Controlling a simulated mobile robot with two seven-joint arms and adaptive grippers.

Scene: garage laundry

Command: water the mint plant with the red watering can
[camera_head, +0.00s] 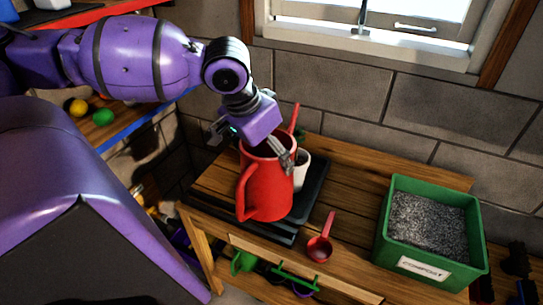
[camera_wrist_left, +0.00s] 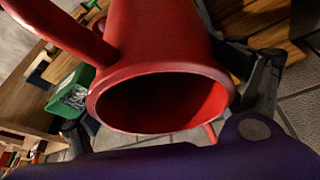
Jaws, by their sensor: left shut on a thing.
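The red watering can (camera_head: 266,187) is upright over the black tray (camera_head: 312,192) on the bench; I cannot tell whether it touches it. Its handle faces the front left and its spout rises behind. My left gripper (camera_head: 254,146) is shut on the can's body from above, near the rim. In the left wrist view the can's open mouth (camera_wrist_left: 160,102) faces the camera, with a finger on either side. The white pot (camera_head: 302,168) stands just behind and right of the can, mostly hidden. A few green leaves (camera_head: 300,138) show near the spout; most of the plant is hidden. My right gripper is not in view.
A green compost box (camera_head: 385,228) full of grey granules stands on the right of the bench. A red scoop (camera_head: 320,247) lies at the front edge. A grey block wall and window (camera_head: 400,25) close off the back. Bare wood lies between tray and box.

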